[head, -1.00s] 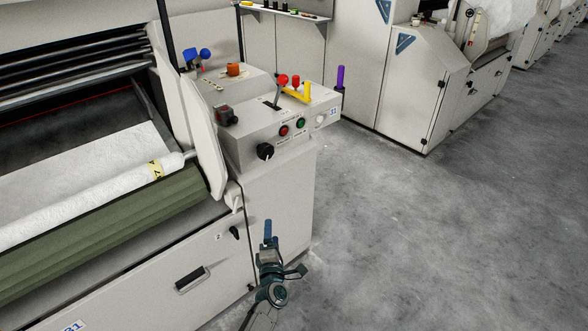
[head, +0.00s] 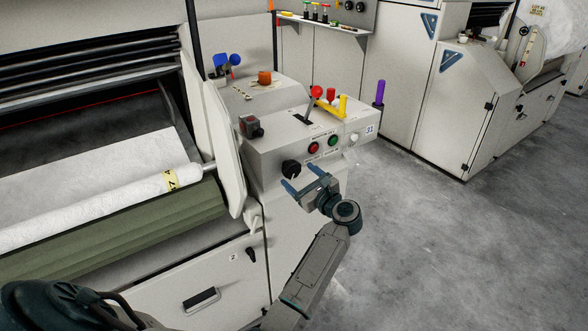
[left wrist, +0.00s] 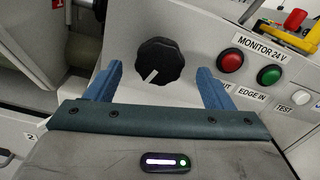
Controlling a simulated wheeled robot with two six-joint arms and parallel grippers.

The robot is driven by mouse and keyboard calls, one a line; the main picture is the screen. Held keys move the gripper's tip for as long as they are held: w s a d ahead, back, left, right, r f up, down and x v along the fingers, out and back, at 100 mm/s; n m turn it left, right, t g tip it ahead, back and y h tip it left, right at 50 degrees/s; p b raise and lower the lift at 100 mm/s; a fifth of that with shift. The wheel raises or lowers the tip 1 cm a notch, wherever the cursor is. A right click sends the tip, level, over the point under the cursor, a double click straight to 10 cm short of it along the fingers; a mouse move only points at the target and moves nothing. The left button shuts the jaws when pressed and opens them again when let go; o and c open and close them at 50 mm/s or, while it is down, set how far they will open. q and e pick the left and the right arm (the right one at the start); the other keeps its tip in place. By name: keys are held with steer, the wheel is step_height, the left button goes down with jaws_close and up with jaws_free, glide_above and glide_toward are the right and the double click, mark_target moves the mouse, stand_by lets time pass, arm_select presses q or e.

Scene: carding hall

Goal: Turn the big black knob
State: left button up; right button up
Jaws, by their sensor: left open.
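The big black knob (head: 291,168) is on the front face of the control box, left of the red and green buttons. In the left wrist view the knob (left wrist: 159,61) is round and ridged, with a white pointer mark toward its lower left. My left gripper (head: 290,185) is open just in front of and slightly below the knob. In the left wrist view its blue fingers (left wrist: 158,85) stand one on each side of the knob, apart from it. My right gripper is not in view.
Beside the knob are a red button (left wrist: 230,61), a green button (left wrist: 269,75) and a white button (left wrist: 301,97). A red-topped lever (head: 316,91) and a yellow handle (head: 343,106) stand on top of the box. Open floor (head: 440,240) lies to the right.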

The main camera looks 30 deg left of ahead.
mark_target(294, 171)
arm_select(q)
steer(key=shift+x, duration=2.1)
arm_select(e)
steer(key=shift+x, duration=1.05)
arm_select(q)
steer(key=c, duration=1)
steer(key=shift+o, duration=0.2)
